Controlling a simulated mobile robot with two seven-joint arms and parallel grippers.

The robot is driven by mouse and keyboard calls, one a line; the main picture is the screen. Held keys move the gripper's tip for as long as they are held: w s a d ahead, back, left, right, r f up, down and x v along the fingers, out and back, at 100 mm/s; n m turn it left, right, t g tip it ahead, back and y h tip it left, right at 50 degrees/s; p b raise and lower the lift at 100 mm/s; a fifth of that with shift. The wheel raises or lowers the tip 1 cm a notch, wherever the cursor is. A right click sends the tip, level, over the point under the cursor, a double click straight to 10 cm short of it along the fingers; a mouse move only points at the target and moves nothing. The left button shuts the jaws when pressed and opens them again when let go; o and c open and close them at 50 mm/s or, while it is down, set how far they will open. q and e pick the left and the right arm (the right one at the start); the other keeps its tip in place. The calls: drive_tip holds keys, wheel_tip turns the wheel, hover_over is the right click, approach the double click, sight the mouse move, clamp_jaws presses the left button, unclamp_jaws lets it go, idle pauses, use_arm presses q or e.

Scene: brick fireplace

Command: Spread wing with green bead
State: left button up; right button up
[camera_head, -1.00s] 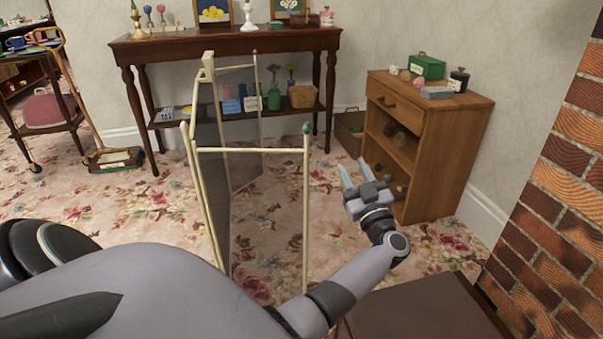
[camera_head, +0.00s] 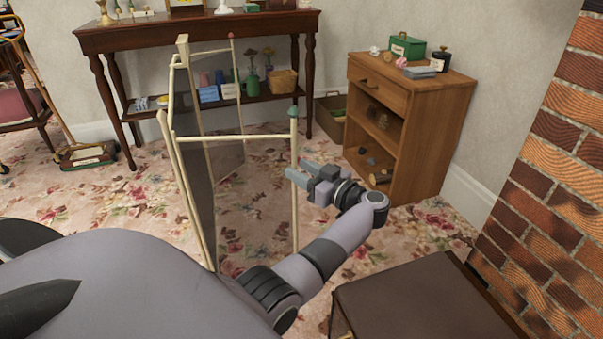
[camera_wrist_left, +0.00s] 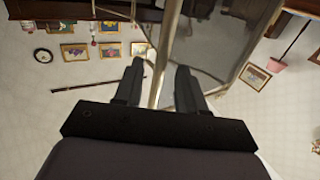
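A folding fire screen with a cream frame and dark mesh stands on the carpet. Its near wing (camera_head: 235,137) carries a green bead (camera_head: 293,112) on top of its outer post (camera_head: 295,220). Its far wing has a red bead (camera_head: 231,36). My left gripper (camera_head: 295,169) is at that green-bead post, below the bead. In the left wrist view, the post (camera_wrist_left: 160,60) runs between the two spread fingers (camera_wrist_left: 159,70), with gaps on both sides. The gripper is open. My right gripper is not in view.
A wooden cabinet (camera_head: 425,130) with open shelves stands right of the screen. A dark side table (camera_head: 200,34) is behind it. A brown-topped stool or box (camera_head: 425,300) is at the bottom right, near the brick fireplace (camera_head: 550,210). Carpet between screen and cabinet is clear.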

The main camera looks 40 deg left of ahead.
use_arm(q)
drive_tip(key=shift+a, duration=0.2)
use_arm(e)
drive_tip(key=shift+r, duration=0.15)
use_arm(q)
clamp_jaws()
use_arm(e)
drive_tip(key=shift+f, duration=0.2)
use_arm(q)
drive_tip(key=shift+s+d+p, duration=0.2)
drive_tip(key=shift+s+p, duration=0.05)
drive_tip(key=shift+p, duration=0.35)
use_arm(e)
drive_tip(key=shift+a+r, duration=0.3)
